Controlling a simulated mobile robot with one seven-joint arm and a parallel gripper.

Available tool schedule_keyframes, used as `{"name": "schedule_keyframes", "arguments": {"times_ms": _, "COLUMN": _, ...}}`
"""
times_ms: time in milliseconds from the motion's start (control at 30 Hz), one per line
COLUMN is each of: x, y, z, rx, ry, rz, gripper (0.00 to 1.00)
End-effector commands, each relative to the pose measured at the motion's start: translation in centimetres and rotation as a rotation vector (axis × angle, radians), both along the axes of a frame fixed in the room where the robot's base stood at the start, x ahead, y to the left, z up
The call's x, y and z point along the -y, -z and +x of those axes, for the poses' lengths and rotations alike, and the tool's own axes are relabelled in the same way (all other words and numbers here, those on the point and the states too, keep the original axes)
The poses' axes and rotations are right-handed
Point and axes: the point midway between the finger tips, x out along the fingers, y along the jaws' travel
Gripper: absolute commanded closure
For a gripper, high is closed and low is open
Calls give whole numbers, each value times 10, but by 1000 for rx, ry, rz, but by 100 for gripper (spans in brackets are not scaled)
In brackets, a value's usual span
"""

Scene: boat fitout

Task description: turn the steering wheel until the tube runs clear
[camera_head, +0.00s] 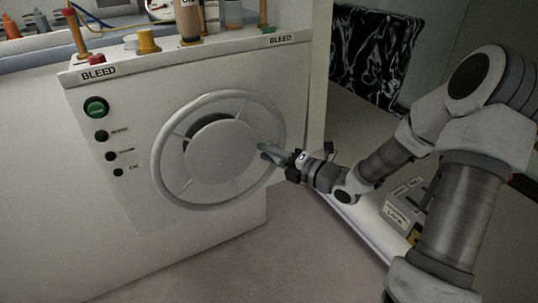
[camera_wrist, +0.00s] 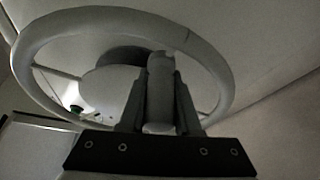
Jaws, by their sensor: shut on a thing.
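The steering wheel (camera_head: 163,150) is a pale ring with thin spokes and a large round hub, mounted on the front of a white cabinet. My gripper (camera_head: 266,152) is at the right side of the wheel. In the wrist view, the wheel (camera_wrist: 32,38) arches across the picture, and my gripper (camera_wrist: 160,92) is shut on a pale rounded knob (camera_wrist: 160,70) between its fingers. The knob appears to stand out from the wheel's rim. A tube with an orange part (camera_head: 76,30) stands on the cabinet top at the left, by a BLEED label. I cannot tell whether its contents are clear.
The white cabinet (camera_head: 100,215) carries a green button (camera_head: 96,107) and smaller buttons at the left. A yellow knob (camera_head: 147,41) and several bottles stand on top. A black patterned panel (camera_head: 375,55) is at the back right. The floor in front is clear.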

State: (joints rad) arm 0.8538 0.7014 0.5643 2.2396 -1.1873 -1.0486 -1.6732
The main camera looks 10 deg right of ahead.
Motion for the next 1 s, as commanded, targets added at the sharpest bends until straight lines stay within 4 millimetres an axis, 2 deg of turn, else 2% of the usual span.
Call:
{"name": "schedule_keyframes", "arguments": {"times_ms": 33, "x": 4, "y": 9, "z": 2, "rx": -8, "ry": 10, "rz": 22, "gripper": 100}}
{"name": "schedule_keyframes", "arguments": {"times_ms": 300, "x": 0, "y": 20, "z": 1, "rx": -44, "ry": 11, "rz": 132, "gripper": 100}}
{"name": "schedule_keyframes", "arguments": {"times_ms": 867, "x": -1, "y": 21, "z": 0, "rx": -56, "ry": 13, "rz": 164, "gripper": 100}}
{"name": "schedule_keyframes", "arguments": {"times_ms": 900, "x": -1, "y": 21, "z": 0, "rx": -56, "ry": 13, "rz": 164, "gripper": 63}}
{"name": "schedule_keyframes", "arguments": {"times_ms": 1000, "x": -1, "y": 21, "z": 0, "rx": -56, "ry": 12, "rz": 163, "gripper": 45}}
